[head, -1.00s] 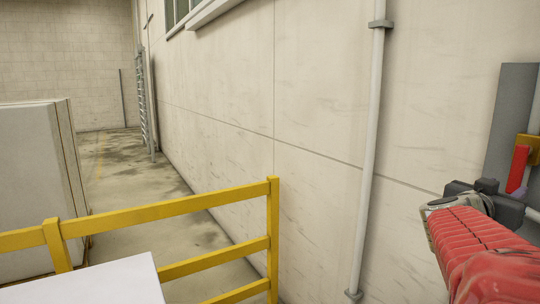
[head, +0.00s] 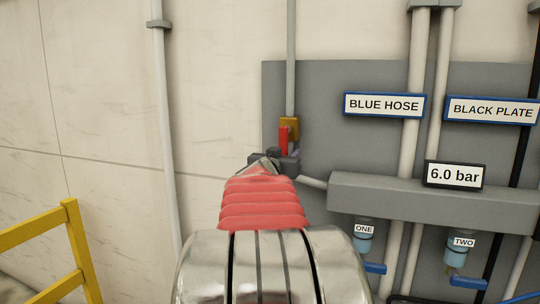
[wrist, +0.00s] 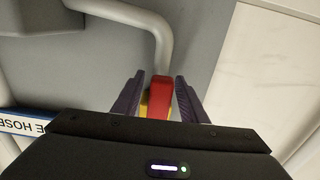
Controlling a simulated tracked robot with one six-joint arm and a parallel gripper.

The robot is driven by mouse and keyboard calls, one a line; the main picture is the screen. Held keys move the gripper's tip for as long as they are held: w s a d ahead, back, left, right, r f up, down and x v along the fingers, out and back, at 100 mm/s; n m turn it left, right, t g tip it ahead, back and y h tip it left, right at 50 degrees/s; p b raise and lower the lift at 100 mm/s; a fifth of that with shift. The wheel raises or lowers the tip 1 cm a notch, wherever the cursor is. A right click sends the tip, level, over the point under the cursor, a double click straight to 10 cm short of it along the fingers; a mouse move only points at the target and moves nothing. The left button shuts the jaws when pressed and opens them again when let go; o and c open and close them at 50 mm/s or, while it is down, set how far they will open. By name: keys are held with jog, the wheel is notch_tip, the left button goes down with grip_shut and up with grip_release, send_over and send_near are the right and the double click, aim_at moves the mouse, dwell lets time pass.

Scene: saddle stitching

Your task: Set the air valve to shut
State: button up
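The air valve has a yellow body (head: 290,123) and a red lever (head: 283,140) on a grey wall panel. The lever hangs straight down beside the body in the head view. My gripper (head: 280,158) is just below and in front of it, partly hidden behind my red arm sleeve. In the wrist view the red lever (wrist: 160,97) lies between the two dark purple fingers of my gripper (wrist: 160,100). The fingers are spread, with narrow gaps on both sides of the lever. Some yellow shows behind it.
A grey pipe (head: 291,60) enters the valve from above. To the right are a grey manifold (head: 400,202) with a "6.0 bar" display (head: 454,175), blue valves ONE (head: 363,240) and TWO (head: 461,250), and signs. A yellow railing (head: 70,240) stands at left.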

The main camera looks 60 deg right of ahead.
jog(key=shift+d, duration=0.1)
jog(key=shift+c, duration=0.3)
grip_shut()
dwell(0.4)
